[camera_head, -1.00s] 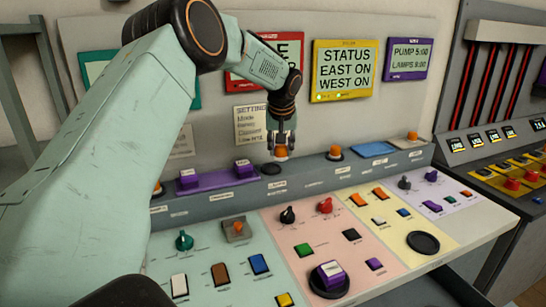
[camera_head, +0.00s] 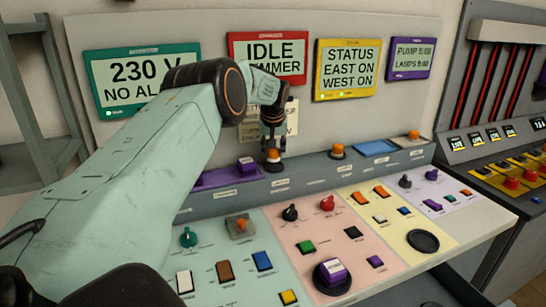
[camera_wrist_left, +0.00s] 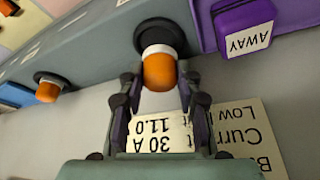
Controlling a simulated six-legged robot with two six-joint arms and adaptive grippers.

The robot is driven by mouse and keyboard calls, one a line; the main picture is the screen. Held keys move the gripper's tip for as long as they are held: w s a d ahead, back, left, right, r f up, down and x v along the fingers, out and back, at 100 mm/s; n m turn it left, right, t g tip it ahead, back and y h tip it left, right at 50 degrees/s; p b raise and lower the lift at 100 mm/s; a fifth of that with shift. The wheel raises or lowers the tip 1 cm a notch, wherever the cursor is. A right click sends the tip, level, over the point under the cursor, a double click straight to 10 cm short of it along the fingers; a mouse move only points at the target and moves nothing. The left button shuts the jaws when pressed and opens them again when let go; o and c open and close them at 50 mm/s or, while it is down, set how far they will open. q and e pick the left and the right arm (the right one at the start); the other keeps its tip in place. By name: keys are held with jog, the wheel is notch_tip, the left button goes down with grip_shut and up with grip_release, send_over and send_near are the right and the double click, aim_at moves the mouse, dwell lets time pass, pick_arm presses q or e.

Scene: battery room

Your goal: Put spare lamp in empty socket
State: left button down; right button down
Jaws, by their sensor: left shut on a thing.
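My left gripper (camera_head: 273,142) is shut on an orange lamp (camera_head: 273,156) with a white collar. The lamp is upright at a dark round socket (camera_head: 275,168) on the grey ledge. In the left wrist view the fingers (camera_wrist_left: 160,100) sit on both sides of the lamp (camera_wrist_left: 159,72), and its white collar meets the dark socket ring (camera_wrist_left: 160,36). I cannot tell how deep it sits. A second orange lamp (camera_head: 337,150) stands in a socket to the right, also in the wrist view (camera_wrist_left: 47,92). My right gripper is not in view.
A purple tray (camera_head: 214,181) with a purple block (camera_head: 246,164) lies left of the socket. A blue mat (camera_head: 375,148) and another orange lamp (camera_head: 414,134) are farther right. The sloped panel in front carries knobs and buttons. Screens hang behind.

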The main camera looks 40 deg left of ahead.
aim_at(274, 157)
pick_arm(q)
notch_tip(274, 157, down, 2)
jog(key=shift+d, duration=0.1)
jog(key=shift+w+f, duration=0.35)
jog(key=shift+f, duration=0.1)
jog(key=shift+s+a, duration=0.1)
jog(key=shift+a, duration=0.1)
jog(key=shift+s, duration=0.1)
jog(key=shift+f, duration=0.15)
jog(key=c, duration=0.9)
grip_release()
